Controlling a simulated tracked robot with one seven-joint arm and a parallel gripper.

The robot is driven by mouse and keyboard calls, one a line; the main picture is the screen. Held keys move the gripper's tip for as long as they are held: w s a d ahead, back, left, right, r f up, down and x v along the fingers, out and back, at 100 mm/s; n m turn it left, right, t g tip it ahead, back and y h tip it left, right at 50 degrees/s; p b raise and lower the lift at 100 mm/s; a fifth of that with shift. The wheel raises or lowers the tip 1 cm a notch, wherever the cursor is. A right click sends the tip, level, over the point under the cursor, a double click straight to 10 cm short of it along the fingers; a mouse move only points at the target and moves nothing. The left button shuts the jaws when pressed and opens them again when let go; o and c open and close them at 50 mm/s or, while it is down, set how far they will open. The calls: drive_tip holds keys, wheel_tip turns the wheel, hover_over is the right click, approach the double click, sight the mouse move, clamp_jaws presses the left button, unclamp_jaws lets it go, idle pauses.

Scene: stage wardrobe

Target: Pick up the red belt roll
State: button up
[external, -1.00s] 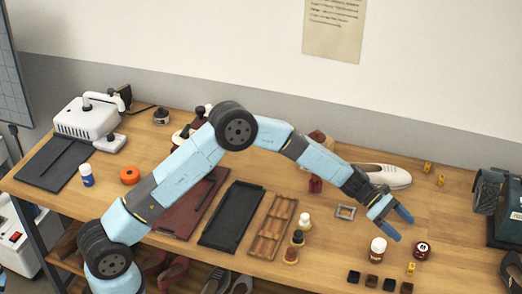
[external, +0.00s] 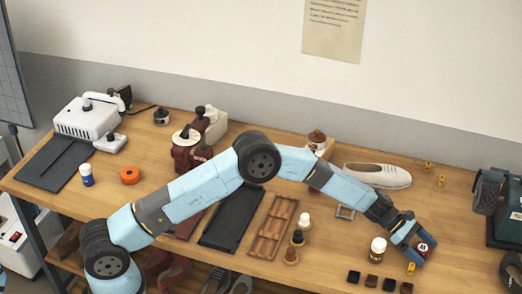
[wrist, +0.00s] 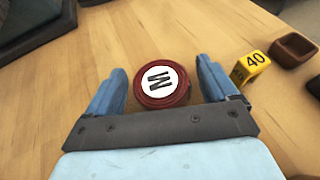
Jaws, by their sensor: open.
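The red belt roll (wrist: 181,93) is a dark red coil with a white round label marked "W". In the wrist view it lies on the wooden table between the two blue fingers of my gripper (wrist: 162,92).
A yellow marker "40" (wrist: 251,66) stands just right of the right finger, with a small brown tray (wrist: 295,49) beyond. In the external view a brown bottle with a white cap (external: 377,250) stands left of my gripper.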

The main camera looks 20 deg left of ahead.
drive_tip(key=shift+c, duration=0.4)
drive_tip(key=c, duration=1)
drive_tip(key=shift+r, duration=0.1)
drive_tip(key=shift+c, duration=0.2)
